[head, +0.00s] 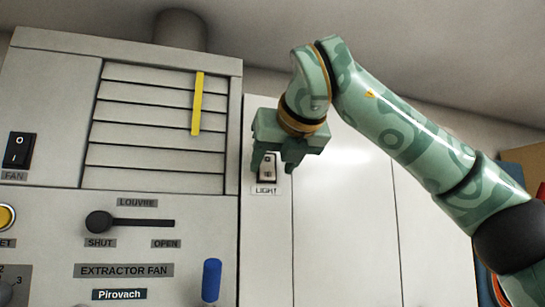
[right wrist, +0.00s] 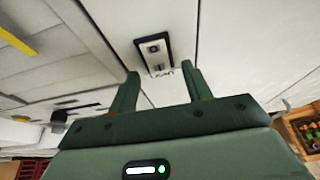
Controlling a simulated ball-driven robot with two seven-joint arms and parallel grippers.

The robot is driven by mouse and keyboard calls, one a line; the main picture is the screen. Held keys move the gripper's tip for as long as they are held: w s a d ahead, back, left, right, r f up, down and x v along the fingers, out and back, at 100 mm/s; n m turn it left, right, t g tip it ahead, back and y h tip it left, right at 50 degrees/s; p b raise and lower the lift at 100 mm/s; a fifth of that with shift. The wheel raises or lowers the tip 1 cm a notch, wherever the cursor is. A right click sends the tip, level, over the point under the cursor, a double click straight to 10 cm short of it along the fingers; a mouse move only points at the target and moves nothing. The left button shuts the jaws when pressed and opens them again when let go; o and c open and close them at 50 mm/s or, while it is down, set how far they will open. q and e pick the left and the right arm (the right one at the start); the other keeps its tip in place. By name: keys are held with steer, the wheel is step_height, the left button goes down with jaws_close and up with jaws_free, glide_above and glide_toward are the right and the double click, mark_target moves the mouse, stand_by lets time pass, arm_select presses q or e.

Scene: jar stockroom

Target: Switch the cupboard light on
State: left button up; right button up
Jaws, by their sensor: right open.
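The light switch (head: 267,173) is a small dark-framed rocker with a pale face on the white cupboard front, above a label reading LIGHT. In the head view my right gripper (head: 273,167) hangs in front of it and hides part of it. In the right wrist view the switch (right wrist: 154,50) lies just beyond the fingertips, roughly between them. My right gripper (right wrist: 160,72) is open, with nothing between its fingers. I cannot tell whether the fingertips touch the cupboard. My left gripper is not in view.
To the left stands the extractor fan panel (head: 215,240) with a fan switch (head: 19,150), a louvre lever (head: 130,222), a yellow strip (head: 198,103) and a blue handle (head: 211,280). The cupboard doors (head: 340,220) are flat and clear. A wooden crate (right wrist: 291,126) shows at right.

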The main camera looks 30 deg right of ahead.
steer(key=shift+x, duration=0.8)
steer(key=shift+a, duration=0.1)
